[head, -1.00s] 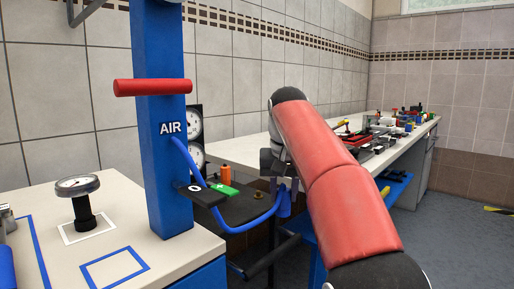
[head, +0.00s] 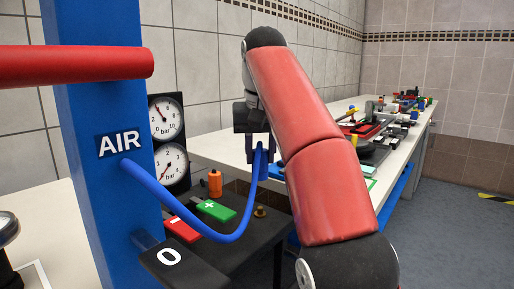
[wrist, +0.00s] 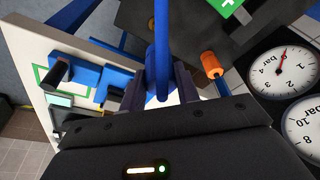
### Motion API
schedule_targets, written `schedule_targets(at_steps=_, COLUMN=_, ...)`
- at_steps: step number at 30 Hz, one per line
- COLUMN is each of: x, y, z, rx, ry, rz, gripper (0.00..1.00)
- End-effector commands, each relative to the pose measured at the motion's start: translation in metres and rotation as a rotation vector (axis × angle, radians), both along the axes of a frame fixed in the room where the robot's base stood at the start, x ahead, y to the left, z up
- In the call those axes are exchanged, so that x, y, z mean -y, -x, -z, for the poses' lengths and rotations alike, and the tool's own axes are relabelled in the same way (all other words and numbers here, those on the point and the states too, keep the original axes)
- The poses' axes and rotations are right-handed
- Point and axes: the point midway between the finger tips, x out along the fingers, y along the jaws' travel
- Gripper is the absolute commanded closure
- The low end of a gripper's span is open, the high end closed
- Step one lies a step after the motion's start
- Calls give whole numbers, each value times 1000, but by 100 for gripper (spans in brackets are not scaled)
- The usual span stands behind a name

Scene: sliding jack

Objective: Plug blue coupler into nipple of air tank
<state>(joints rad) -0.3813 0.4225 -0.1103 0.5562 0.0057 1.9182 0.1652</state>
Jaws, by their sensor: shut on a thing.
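My gripper (head: 259,147) is shut on the blue coupler (head: 260,182), at the end of a blue air hose (head: 213,235). It holds the coupler in the air behind the dark control panel, left of my red arm. In the wrist view, the coupler (wrist: 157,80) is between the two dark fingers (wrist: 158,92), and the hose crosses in front of it. The hose loops from the blue AIR post (head: 118,175). I cannot make out an air tank or its nipple with certainty. A small brass fitting (head: 260,211) sits on the panel, apart from the coupler.
Two gauges (head: 167,141) stand behind. A red bar (head: 75,65) crosses the post. A long cluttered bench (head: 345,125) runs to the right.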

Motion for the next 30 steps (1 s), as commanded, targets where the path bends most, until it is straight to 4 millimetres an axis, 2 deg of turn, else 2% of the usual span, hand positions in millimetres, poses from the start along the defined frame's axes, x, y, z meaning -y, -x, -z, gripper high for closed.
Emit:
schedule_targets(at_steps=8, x=0, y=2, z=-1, rx=2, ry=-1, rz=0, gripper=92)
schedule_targets(at_steps=21, x=0, y=2, z=40, rx=2, ry=-1, rz=0, gripper=92)
schedule_targets(at_steps=30, x=0, y=1, z=56, rx=1, ry=0, rz=0, gripper=92)
